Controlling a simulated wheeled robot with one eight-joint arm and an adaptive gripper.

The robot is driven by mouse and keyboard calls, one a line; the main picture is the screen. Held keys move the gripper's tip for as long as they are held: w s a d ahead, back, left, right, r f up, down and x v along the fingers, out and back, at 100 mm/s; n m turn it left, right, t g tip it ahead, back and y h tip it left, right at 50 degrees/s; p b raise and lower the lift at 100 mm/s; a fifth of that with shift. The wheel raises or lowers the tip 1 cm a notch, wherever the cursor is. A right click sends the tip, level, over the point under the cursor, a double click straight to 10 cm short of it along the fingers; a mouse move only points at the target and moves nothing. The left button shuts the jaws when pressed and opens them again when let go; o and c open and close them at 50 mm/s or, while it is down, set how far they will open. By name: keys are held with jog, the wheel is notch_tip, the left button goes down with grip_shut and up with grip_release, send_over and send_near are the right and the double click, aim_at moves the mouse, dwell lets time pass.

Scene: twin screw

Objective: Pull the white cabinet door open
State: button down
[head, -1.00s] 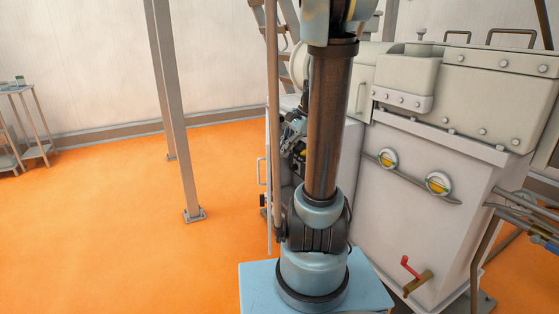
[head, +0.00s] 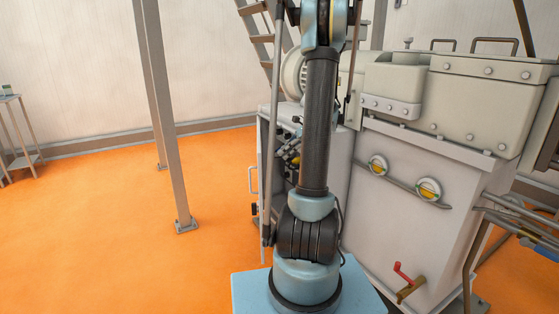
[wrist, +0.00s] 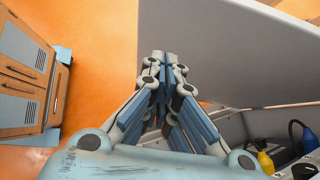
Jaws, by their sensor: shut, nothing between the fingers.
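The white cabinet door shows in the wrist view as a large pale panel (wrist: 235,50) across the upper right. In the head view it stands nearly edge-on at the cabinet's left, with a white handle (head: 252,181) on its left side. The door stands ajar; the white cabinet (head: 345,160) shows an opening beside it. My gripper (wrist: 162,56) is shut and empty, its tips over the left part of the panel in the wrist view; I cannot tell whether they touch it.
A yellow plug (wrist: 265,161) and a blue plug (wrist: 297,131) sit inside the cabinet. A brown cabinet (wrist: 28,75) is at the left of the wrist view. A grey post (head: 165,110) stands left in the head view. Orange floor (head: 110,220) between is clear.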

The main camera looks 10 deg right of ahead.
jog(key=x, duration=0.9)
